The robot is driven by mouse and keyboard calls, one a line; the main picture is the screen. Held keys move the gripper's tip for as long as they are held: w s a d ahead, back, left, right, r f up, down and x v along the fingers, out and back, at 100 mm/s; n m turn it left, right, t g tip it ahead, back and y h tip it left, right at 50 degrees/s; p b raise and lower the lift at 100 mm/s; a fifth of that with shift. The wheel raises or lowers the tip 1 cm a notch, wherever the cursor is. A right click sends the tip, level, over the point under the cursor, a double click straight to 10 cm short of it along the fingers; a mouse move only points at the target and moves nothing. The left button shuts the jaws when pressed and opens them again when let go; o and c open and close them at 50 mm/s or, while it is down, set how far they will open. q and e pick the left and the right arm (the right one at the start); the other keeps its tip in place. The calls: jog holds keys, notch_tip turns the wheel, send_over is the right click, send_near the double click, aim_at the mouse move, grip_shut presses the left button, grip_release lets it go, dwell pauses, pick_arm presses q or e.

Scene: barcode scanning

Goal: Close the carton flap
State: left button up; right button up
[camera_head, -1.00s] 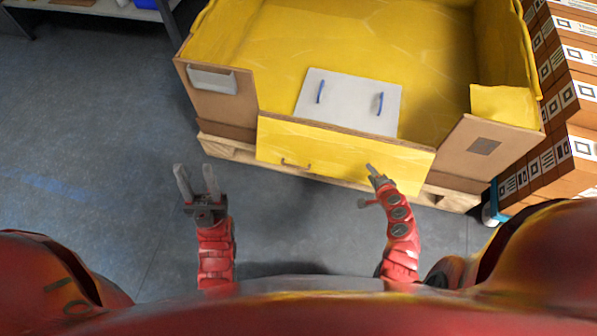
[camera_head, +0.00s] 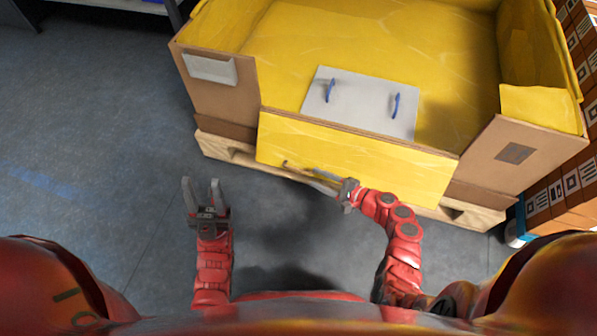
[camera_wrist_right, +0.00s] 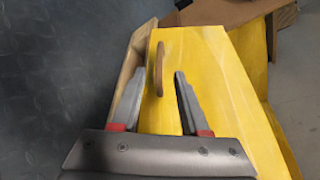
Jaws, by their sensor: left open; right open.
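The carton (camera_head: 215,95) is a large brown box with a yellow lining. Its yellow front flap (camera_head: 375,170) hangs folded down on the outside, facing me. A small brown handle is on the flap; it shows in the right wrist view (camera_wrist_right: 159,68). My right gripper (camera_head: 316,180) is open at the flap's lower edge, near the handle. In the right wrist view its open fingers (camera_wrist_right: 155,90) point toward the handle, which lies just beyond and between the fingertips. My left gripper (camera_head: 201,182) is open and empty above the floor, left of the flap and apart from the carton.
The carton stands on a wooden pallet (camera_head: 222,146). A white panel (camera_head: 360,102) with two blue handles lies inside the carton. Stacked brown labelled boxes (camera_head: 572,190) stand close on the right. The floor (camera_head: 90,150) at left is clear.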

aim_at(298, 169)
jog(key=b+x, duration=0.2)
jog(key=x, duration=0.5)
jog(key=shift+f, duration=0.15)
jog(key=shift+w+a+f, duration=0.1)
jog(key=shift+w+a, duration=0.3)
jog(key=shift+a, duration=0.2)
grip_shut()
dwell(0.6)
